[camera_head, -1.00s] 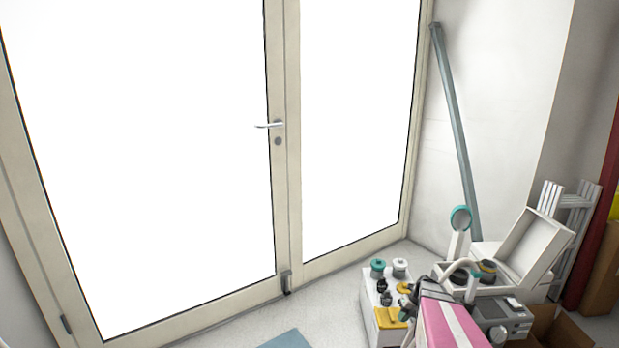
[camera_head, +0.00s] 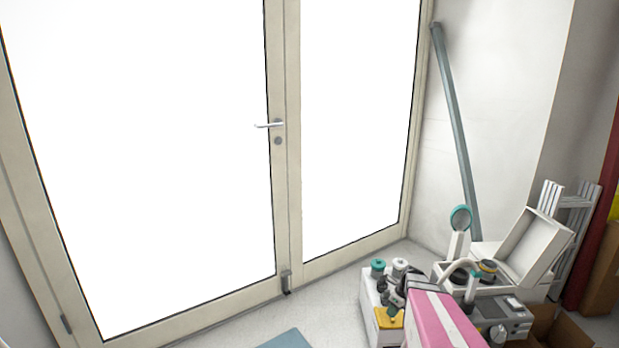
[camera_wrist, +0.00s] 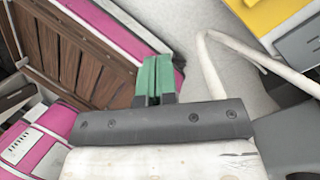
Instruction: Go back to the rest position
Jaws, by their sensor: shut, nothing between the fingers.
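My gripper (camera_wrist: 153,80) shows in the wrist view, with its two green fingers side by side and touching. It is shut and empty. Its dark mount lies across the lower middle of that view. In the head view, a pink and white part of my arm reaches in at the bottom right, in front of the equipment. The fingertips cannot be made out there.
A white unit (camera_head: 369,312) with several knobs stands on the floor at lower right. Behind it are an open-lidded case (camera_head: 537,248) and a grey device (camera_head: 500,316). Glazed doors (camera_head: 286,150) fill the left and middle. A pale cable (camera_wrist: 260,58) curves right of the fingers.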

